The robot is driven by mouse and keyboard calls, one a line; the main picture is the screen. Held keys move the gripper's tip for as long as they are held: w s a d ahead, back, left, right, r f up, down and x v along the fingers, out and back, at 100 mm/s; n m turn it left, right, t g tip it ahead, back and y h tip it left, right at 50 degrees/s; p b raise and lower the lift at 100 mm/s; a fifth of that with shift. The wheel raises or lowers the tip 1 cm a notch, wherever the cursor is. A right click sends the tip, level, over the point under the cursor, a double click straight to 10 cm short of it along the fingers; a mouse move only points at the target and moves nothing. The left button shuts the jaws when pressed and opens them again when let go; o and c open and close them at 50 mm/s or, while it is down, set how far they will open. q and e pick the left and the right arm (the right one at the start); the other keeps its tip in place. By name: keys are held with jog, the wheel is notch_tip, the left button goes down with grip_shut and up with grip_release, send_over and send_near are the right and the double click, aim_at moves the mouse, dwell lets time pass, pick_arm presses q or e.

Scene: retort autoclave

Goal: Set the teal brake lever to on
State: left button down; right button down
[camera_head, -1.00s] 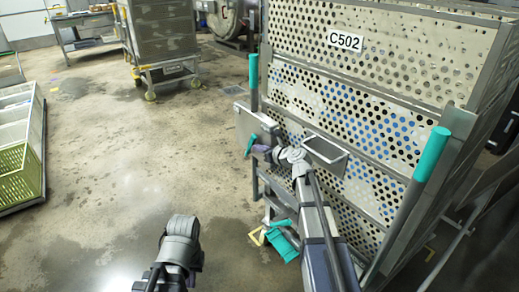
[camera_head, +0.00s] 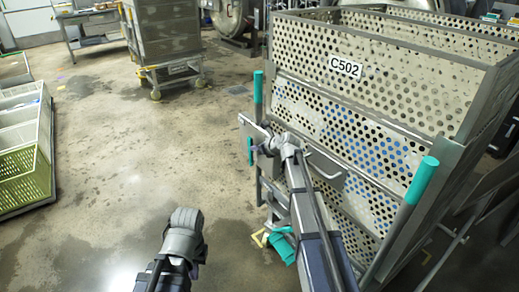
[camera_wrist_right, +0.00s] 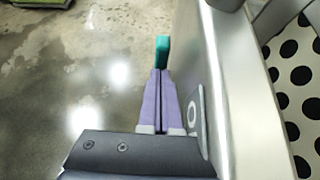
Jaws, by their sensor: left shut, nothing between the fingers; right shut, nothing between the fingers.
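The teal brake lever (camera_head: 250,151) shows as a small upright teal piece at the grey plate on the left end of the cart marked C502. In the right wrist view the teal lever (camera_wrist_right: 162,51) stands just beyond my purple fingertips. My right gripper (camera_wrist_right: 160,74) is shut and empty, its tips at the lever; I cannot tell whether they touch. In the head view my right gripper (camera_head: 259,150) is partly hidden by its wrist. The metal plate beside the fingers bears a round O mark (camera_wrist_right: 193,114). My left gripper (camera_head: 184,229) is low over the floor, its fingers hidden.
The perforated cart (camera_head: 345,92) has two teal-topped posts, left (camera_head: 258,88) and right (camera_head: 422,180). A teal part (camera_head: 283,248) is low by the floor. A rack with green baskets (camera_head: 25,180) stands left, another cart (camera_head: 165,45) behind. The middle floor is clear.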

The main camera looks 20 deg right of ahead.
aim_at(252, 142)
jog(key=w, duration=0.1)
jog(key=w+a, duration=0.1)
jog(key=w, duration=0.1)
jog(key=shift+w+a+r, duration=0.15)
jog(key=shift+w+r, duration=0.05)
jog(key=shift+r, duration=0.15)
jog(key=w, duration=0.2)
jog(key=w+a, duration=0.1)
jog(key=shift+a+f, duration=0.1)
jog(key=shift+f, duration=0.15)
jog(key=shift+w, duration=0.15)
jog(key=shift+r, duration=0.1)
